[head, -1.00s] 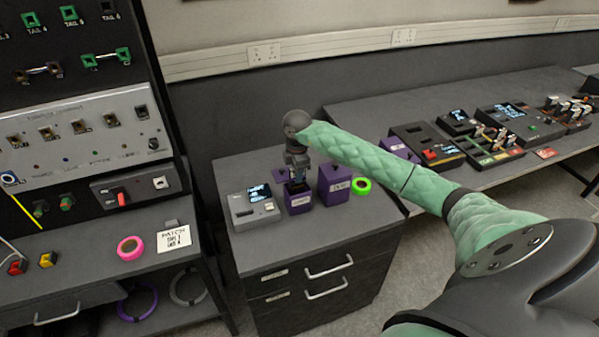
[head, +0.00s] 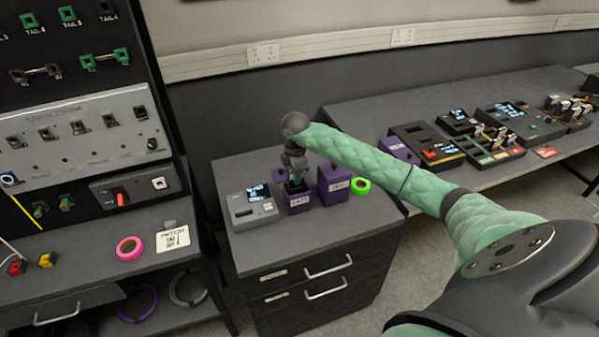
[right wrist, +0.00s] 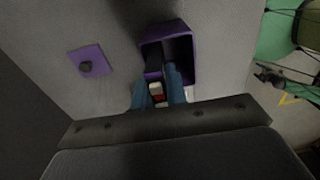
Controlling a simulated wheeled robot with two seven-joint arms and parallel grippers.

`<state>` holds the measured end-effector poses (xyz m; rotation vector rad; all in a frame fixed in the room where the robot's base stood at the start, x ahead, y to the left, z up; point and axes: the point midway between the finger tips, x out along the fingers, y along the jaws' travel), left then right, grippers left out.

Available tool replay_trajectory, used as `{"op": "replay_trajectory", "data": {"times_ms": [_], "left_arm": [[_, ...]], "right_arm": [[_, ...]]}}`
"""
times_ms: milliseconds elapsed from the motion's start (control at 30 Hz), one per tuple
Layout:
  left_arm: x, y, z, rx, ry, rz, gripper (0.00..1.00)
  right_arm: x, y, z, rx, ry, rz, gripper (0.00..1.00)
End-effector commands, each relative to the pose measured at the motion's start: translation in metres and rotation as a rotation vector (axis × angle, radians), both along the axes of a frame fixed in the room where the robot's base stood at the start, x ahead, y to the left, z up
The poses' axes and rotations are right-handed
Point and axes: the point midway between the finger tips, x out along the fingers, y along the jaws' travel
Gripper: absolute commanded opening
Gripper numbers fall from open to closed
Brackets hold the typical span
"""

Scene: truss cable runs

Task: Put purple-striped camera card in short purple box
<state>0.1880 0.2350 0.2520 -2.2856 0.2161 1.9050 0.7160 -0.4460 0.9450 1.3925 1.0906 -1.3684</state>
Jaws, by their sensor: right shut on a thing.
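The short purple box (head: 299,204) stands open on the grey cabinet. It also shows from above in the right wrist view (right wrist: 193,60), with a dark inside. My right gripper (head: 296,184) points down at the box's opening. How deep the card sits relative to the rim is unclear. My left gripper is not in view.
A purple lid with a knob (right wrist: 87,61) lies beside the box. A taller purple box (head: 335,187) stands close on the right, with a green tape roll (head: 361,186) past it. A grey device with a screen (head: 252,208) stands on the left.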

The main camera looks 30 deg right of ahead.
Motion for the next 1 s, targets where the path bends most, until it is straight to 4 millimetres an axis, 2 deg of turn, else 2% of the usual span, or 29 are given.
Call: {"op": "replay_trajectory", "data": {"times_ms": [33,300,333,433,633,700,1000], "left_arm": [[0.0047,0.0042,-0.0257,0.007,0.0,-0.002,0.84],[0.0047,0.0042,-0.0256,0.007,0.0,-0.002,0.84],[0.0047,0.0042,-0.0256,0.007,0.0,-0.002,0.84],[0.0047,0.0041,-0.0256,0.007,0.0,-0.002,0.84],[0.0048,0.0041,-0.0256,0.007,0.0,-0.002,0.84],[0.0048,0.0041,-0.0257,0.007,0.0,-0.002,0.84],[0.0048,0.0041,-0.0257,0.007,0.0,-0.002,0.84]], "right_arm": [[0.0003,0.0003,-0.0219,0.0,0.0,0.0,0.0],[0.0003,0.0003,-0.0218,0.0,0.0,0.0,0.0],[0.0003,0.0003,-0.0218,0.0,0.0,0.0,0.2],[0.0003,0.0002,-0.0219,0.0,0.0,0.0,0.4],[0.0002,0.0002,-0.0219,0.0,0.0,0.0,0.4],[0.0002,0.0002,-0.022,0.0,0.0,0.0,0.29],[0.0002,0.0002,-0.022,0.0,0.0,0.0,0.29]]}}
